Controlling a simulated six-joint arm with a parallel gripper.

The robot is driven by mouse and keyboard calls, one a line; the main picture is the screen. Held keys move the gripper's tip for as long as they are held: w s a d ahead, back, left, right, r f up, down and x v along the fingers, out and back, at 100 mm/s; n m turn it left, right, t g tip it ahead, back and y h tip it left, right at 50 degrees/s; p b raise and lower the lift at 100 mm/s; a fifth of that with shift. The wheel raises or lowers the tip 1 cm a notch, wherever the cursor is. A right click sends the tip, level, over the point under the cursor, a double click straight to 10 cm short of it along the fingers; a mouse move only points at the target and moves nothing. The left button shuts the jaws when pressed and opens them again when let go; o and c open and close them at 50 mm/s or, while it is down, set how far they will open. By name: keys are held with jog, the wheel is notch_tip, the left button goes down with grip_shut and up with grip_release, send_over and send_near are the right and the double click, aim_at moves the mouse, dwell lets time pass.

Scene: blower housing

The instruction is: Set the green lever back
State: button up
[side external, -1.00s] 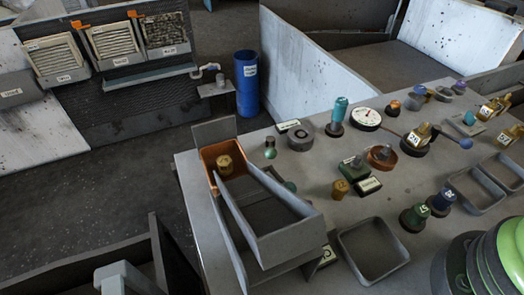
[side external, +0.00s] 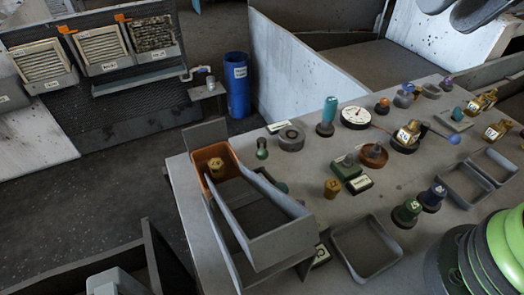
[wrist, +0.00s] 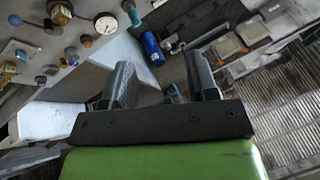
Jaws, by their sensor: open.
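I cannot tell for sure which part is the green lever. In the side view, a small dark-green knob (side external: 262,149) stands at the bench's left, and a green-based fitting (side external: 407,213) stands near the front right. A taller teal handle (side external: 329,111) stands upright towards the back. My gripper (wrist: 163,80) is open in the wrist view, with nothing between its fingers. It points past the bench towards the floor and the blue bin. In the side view, grey finger-like shapes at the top right look like part of it, high and apart from these parts.
The grey bench (side external: 305,219) also holds a dial gauge (side external: 356,117), a blue-ball-ended lever (side external: 453,139), an orange-ended chute (side external: 216,158) and an empty tray (side external: 365,249). A blue bin (side external: 237,84) stands on the floor behind. Several parts stand close together.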

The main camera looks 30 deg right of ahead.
jog(key=w+a+f+g, duration=0.1)
jog(key=w+a+f, duration=0.2)
jog(key=w, duration=0.3)
jog(key=n+g, duration=0.3)
jog(key=g, duration=0.1)
send_near(264, 149)
jog(key=f, duration=0.1)
jog(key=x, duration=1)
jog(key=shift+a+f, duration=0.15)
jog(key=shift+f, duration=0.05)
